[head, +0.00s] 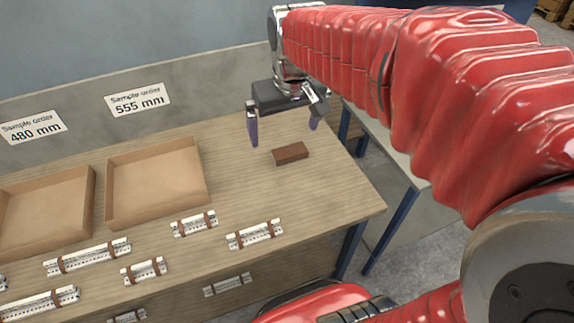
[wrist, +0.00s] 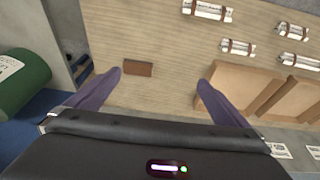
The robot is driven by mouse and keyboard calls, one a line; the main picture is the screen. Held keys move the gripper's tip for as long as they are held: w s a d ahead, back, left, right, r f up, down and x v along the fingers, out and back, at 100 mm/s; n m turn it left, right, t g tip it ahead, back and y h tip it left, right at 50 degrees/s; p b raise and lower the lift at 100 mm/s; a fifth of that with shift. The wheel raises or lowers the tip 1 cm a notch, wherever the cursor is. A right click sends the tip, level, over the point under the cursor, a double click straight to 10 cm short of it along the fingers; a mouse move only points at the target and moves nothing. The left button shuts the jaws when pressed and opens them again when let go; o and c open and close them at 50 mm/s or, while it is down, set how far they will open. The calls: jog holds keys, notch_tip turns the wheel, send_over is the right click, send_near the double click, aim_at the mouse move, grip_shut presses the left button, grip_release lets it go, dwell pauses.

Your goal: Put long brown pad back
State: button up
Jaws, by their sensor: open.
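A brown pad (head: 290,153), a short rectangular block, lies flat on the wooden table (head: 240,180) near its right end. In the wrist view the pad (wrist: 138,69) shows between the fingers, close to the left one. My gripper (head: 283,135) is open and empty above the table, its two purple fingers spread wide. In the head view it is above and behind the pad, apart from it. In the wrist view the fingertips (wrist: 160,78) frame bare wood and the pad.
Two empty cardboard trays (head: 201,158) (head: 92,188) stand at left, below signs reading 555 mm (head: 138,99) and 480 mm (head: 33,128). Several white strips with brown bands (head: 255,234) lie along the front. In the wrist view, a green cylinder (wrist: 20,82) is at left.

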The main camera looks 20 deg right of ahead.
jog(key=s+a+t, duration=0.2)
jog(key=s+a, duration=0.1)
jog(key=s, duration=1.1)
jog(key=shift+a+f, duration=0.3)
jog(key=shift+f, duration=0.1)
